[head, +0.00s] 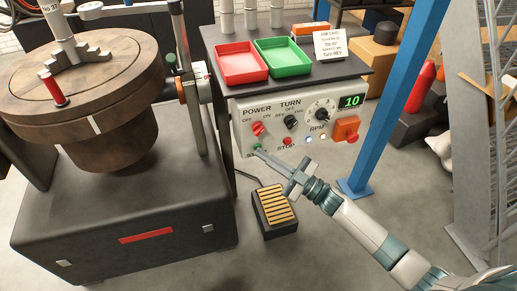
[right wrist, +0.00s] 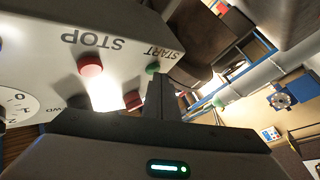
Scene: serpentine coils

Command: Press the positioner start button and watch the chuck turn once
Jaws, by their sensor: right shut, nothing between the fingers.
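The green start button (head: 257,148) is at the lower left of the control panel (head: 246,112). My right gripper (head: 262,154) is shut and empty, its fingertips at the button. In the right wrist view the green button (right wrist: 152,69) shows just beyond the fingertips (right wrist: 161,80), under the START label; I cannot tell if they touch. The red stop button (head: 287,142) is to its right. The positioner's round turntable (head: 120,75) stands at the left, with the stepped chuck (head: 80,54) on top and a white mark on its rim. My left gripper is not in view.
The panel carries a red power switch (head: 258,128), a black turn knob (head: 291,121), an RPM dial (head: 321,110) and a green display (head: 351,101) reading 10. Red (head: 240,77) and green trays sit above. A foot pedal (head: 273,205) lies below; a blue post (head: 385,105) stands right.

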